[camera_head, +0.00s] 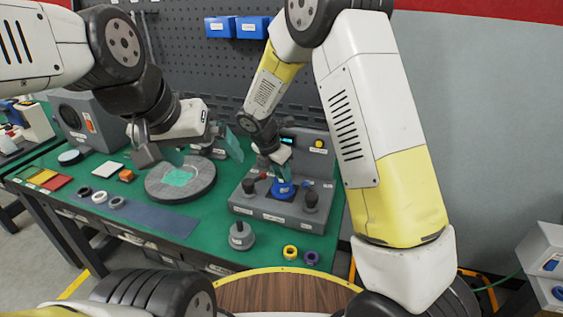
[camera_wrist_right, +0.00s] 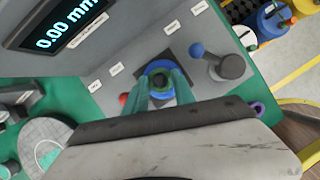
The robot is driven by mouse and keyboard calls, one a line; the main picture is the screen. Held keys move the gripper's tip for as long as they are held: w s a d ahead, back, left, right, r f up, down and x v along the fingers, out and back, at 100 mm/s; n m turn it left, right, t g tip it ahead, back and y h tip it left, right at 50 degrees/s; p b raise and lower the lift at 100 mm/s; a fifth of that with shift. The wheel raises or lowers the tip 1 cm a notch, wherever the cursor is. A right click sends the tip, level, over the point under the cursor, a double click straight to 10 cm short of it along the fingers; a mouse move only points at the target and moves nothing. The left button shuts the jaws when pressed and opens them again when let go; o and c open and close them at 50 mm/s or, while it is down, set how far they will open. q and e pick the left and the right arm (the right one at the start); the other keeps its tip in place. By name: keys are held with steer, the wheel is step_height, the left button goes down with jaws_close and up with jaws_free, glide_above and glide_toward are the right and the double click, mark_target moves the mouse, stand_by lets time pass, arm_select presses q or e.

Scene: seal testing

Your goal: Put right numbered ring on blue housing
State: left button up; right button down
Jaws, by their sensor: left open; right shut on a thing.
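The blue housing (camera_head: 284,189) sits in the middle of the grey test fixture (camera_head: 272,210) on the green bench. In the right wrist view the housing (camera_wrist_right: 158,66) shows as a blue round rim. My right gripper (camera_head: 282,174) is directly over the housing, its teal fingers pointing down. I cannot tell whether the ring touches the housing. Its number is not readable. My left gripper (camera_head: 203,151) is open and empty above the grey round turntable (camera_head: 180,192).
A yellow ring (camera_head: 290,252) and a purple ring (camera_head: 311,258) lie near the bench's front right, beside a grey knobbed weight (camera_head: 242,236). Several rings lie on the blue mat (camera_head: 150,216) at left.

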steer(key=c, duration=1)
jaws_free()
steer(key=shift+o, duration=0.2)
steer(key=shift+r, duration=4.45)
